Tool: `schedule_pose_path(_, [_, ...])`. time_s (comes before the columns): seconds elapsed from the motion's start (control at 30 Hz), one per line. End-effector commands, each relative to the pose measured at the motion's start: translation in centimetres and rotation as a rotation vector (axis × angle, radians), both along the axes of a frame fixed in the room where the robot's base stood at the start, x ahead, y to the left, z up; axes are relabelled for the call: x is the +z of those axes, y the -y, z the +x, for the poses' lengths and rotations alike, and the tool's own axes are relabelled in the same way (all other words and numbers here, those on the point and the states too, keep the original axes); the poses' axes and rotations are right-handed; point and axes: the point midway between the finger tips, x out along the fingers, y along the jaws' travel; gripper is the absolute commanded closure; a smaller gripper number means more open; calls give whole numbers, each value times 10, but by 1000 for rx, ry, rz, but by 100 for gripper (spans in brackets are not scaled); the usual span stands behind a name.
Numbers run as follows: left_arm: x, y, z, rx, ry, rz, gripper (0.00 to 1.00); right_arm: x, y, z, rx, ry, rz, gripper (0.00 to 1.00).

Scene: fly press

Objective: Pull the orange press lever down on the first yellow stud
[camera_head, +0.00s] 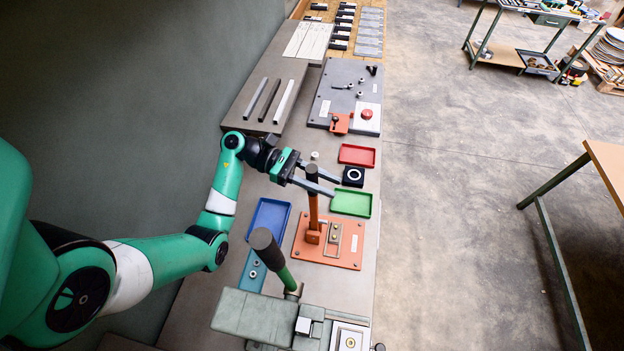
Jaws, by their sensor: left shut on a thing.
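The orange press lever (313,212) stands nearly upright on an orange base plate (300,250). Its dark brown grip rises between the fingers of my left gripper (333,190). My left gripper is shut on this grip near its top. A small metal fixture (333,238) sits on the base plate just right of the lever's foot. The yellow stud cannot be made out at this size. My right gripper is not in view.
A blue tray (268,217) lies left of the base plate. A green tray (351,203), a black block (353,176) and a red tray (357,155) lie beyond it. A grey-green machine (255,315) with a dark-knobbed handle (266,248) stands at the near end.

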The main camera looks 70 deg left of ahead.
Motion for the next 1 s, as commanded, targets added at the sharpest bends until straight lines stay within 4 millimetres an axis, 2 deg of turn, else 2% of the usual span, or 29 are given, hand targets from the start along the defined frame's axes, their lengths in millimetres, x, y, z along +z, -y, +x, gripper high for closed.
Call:
schedule_pose_path(0.3, [-12,38,56,-8,-193,132,100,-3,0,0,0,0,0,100])
schedule_pose_path(0.5, [-25,55,83,-6,-301,199,100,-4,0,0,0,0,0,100])
schedule_pose_path(0.73, [-37,66,101,-2,-377,247,100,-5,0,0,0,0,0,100])
schedule_pose_path(1.0, [-42,69,106,-1,-401,259,100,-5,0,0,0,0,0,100])
